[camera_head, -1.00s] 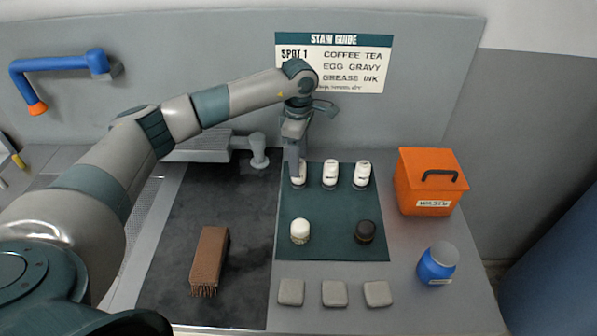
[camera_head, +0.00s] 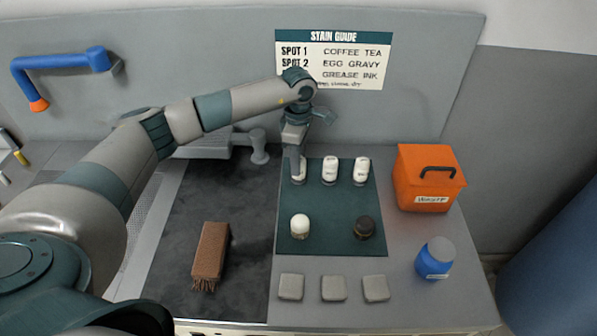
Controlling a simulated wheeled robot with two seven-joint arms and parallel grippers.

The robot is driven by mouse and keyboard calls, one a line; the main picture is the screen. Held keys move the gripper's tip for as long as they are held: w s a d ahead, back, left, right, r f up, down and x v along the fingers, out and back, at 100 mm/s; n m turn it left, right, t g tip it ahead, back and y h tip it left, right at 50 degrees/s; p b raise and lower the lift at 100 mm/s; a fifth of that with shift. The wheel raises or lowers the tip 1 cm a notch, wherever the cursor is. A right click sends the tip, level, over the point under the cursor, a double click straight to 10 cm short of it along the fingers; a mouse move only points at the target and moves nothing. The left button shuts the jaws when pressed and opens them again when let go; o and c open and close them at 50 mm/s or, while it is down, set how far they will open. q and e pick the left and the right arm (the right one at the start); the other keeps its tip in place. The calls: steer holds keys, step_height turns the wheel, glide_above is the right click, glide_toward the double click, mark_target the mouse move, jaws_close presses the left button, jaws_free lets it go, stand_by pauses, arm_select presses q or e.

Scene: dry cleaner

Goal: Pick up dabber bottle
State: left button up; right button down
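Three white bottles stand in a row at the back of a dark green mat (camera_head: 322,205). My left gripper (camera_head: 295,168) points down at the leftmost white bottle (camera_head: 301,172) and partly hides it. Its fingers are too small and too overlapped to tell whether they are open or closed on that bottle. The middle white bottle (camera_head: 330,170) and the right white bottle (camera_head: 361,170) stand clear. Nearer on the mat are a round white-topped item (camera_head: 299,226) and a dark-topped one (camera_head: 364,227). I cannot tell which is the dabber bottle. My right gripper is not in view.
An orange box (camera_head: 426,180) with a dark handle and a blue jar (camera_head: 434,259) stand right of the mat. Several grey pads, one of them (camera_head: 334,288) in the middle, lie in front. A brown brush (camera_head: 210,256) lies on the dark surface at left. A stain guide sign (camera_head: 333,60) is behind.

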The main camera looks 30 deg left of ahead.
arm_select(q)
steer(key=shift+r, duration=0.1)
steer(key=shift+r+b, duration=0.4)
steer(key=shift+r, duration=0.05)
step_height(320, 180, up, 8)
steer(key=b, duration=0.3)
steer(key=shift+r+b, duration=0.15)
steer(key=shift+b, duration=0.2)
steer(key=shift+r, duration=0.35)
